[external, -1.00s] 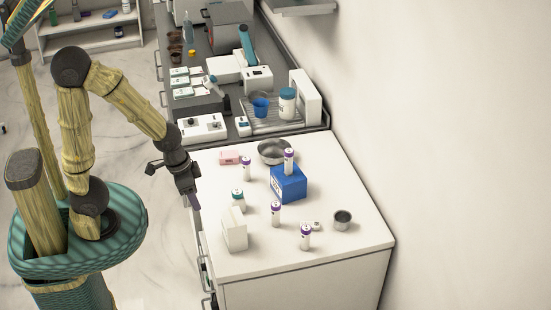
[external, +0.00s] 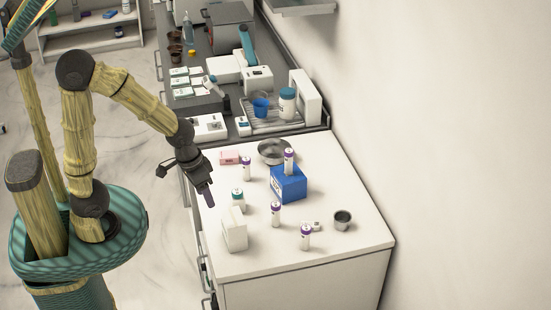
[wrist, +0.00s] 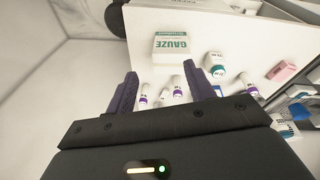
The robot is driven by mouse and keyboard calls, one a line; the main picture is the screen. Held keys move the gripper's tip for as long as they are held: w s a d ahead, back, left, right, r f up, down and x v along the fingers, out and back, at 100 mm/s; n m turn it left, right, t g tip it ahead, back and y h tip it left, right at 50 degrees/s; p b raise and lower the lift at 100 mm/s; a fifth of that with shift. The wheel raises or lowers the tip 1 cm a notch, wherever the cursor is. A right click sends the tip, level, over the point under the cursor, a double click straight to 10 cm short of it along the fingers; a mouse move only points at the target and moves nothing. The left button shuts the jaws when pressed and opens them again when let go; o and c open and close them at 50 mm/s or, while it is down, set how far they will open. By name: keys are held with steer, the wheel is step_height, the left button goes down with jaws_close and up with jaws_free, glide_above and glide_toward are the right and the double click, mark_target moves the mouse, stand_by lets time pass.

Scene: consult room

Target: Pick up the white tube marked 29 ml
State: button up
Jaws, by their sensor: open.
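Several white tubes with purple bands stand on the white cabinet top: one near the front (external: 305,238), one in the middle (external: 276,214), one farther back (external: 246,168), and one on top of a blue box (external: 289,161). Their markings are too small to read, so I cannot tell which is 29 ml. The wrist view shows tubes beyond my fingers, including one by the left finger (wrist: 145,94) and one by the right finger (wrist: 178,87). My gripper (external: 206,192) is open and empty, above the cabinet's left edge; its purple fingers also show in the wrist view (wrist: 160,70).
A white gauze box (external: 234,232) and a teal-capped bottle (external: 238,201) stand near the left edge. The blue box (external: 288,184), a metal bowl (external: 275,152), a pink box (external: 229,157) and a metal cup (external: 342,220) share the top. A wall closes the right side.

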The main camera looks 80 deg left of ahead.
steer(key=w+d+f+n+t+h+b, duration=0.1)
steer(key=w+d+f+n+h+b, duration=0.3)
steer(key=w+f+n, duration=0.65)
steer(key=w+a+r+n+t+h+b, duration=0.1)
steer(key=w+a+r+n+t+h, duration=0.2)
steer(key=r+n, duration=0.4)
steer(key=w+a+r+n+t+h+b, duration=0.1)
steer(key=w+a+r+n+t, duration=0.25)
steer(key=r+n, duration=0.4)
step_height(320, 180, down, 14)
steer(key=shift+s+a+f+t, duration=0.15)
steer(key=shift+a+f+t, duration=0.1)
steer(key=shift+t, duration=0.1)
steer(key=p, duration=0.3)
glide_toward(306, 238)
steer(key=w, duration=0.1)
steer(key=w+d, duration=0.1)
steer(key=w, duration=0.1)
steer(key=w+d, duration=0.1)
steer(key=shift+w+d, duration=0.1)
steer(key=shift+w, duration=0.3)
steer(key=shift+w+d+f, duration=0.15)
steer(key=shift+w+f, duration=0.1)
steer(key=shift+f, duration=0.05)
